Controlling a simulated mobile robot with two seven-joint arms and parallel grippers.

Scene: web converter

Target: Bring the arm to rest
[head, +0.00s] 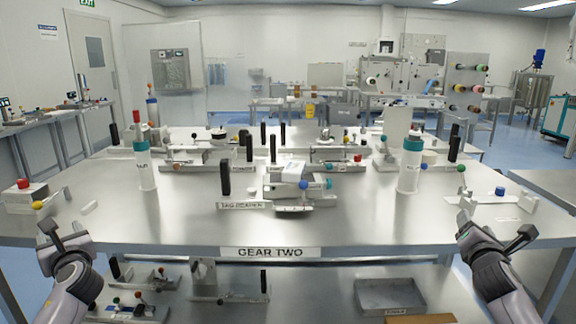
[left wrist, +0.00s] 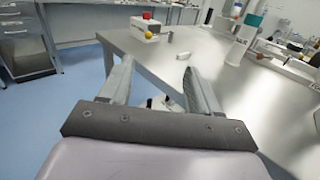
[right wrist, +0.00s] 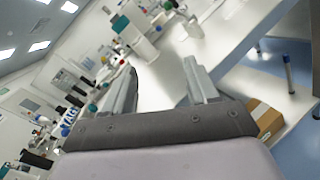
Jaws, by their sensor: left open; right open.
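My left gripper (head: 62,232) is at the front left corner of the steel table (head: 330,225) in the head view. Its two fingers stand apart in the left wrist view (left wrist: 155,85), with nothing between them. My right gripper (head: 497,236) is at the table's front right in the head view. Its fingers are also apart and empty in the right wrist view (right wrist: 160,90). Both arms come up from the bottom corners of the head view. Neither gripper holds anything.
A box with a red button (head: 24,196) sits at the table's left. White bottles with teal caps (head: 145,165) (head: 409,168) stand left and right. A device with a black handle (head: 288,184) is in the middle. A lower shelf holds a grey tray (head: 390,309). The table's front strip is clear.

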